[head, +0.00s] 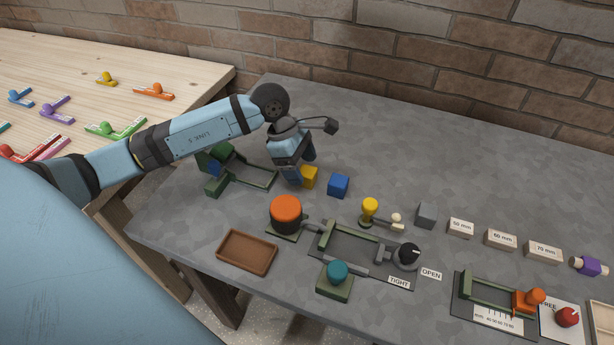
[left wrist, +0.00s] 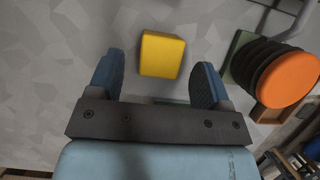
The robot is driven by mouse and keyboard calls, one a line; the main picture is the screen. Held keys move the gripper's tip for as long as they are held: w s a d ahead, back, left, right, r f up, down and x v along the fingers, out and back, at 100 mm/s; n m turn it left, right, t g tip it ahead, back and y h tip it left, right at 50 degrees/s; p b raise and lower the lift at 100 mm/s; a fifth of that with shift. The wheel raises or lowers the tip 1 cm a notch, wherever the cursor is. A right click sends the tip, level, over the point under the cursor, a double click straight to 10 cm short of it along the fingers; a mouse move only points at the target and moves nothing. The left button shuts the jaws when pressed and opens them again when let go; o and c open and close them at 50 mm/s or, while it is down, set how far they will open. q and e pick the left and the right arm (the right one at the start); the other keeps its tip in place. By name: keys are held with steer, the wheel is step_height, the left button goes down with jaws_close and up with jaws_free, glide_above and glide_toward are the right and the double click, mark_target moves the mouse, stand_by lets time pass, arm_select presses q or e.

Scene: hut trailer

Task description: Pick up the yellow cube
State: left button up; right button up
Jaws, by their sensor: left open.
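The yellow cube (head: 309,177) sits on the grey table, just left of a blue cube (head: 339,185) in the head view. My left gripper (head: 300,172) points down at the yellow cube and partly covers it in the head view. In the left wrist view the yellow cube (left wrist: 162,55) lies ahead, between the lines of the two parted fingers (left wrist: 158,82). The fingers are open and nothing is between them that I can see touching. My right gripper is not in view.
A green frame (head: 240,170) stands left of the gripper. An orange-topped round thing (head: 286,210) is in front, also large at right in the left wrist view (left wrist: 288,80). A brown tray (head: 247,252) and a green vise (head: 350,245) lie nearer. The table's back is clear.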

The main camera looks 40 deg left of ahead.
arm_select(q)
steer(key=shift+x, duration=1)
steer(key=c, duration=1)
steer(key=shift+r, duration=0.1)
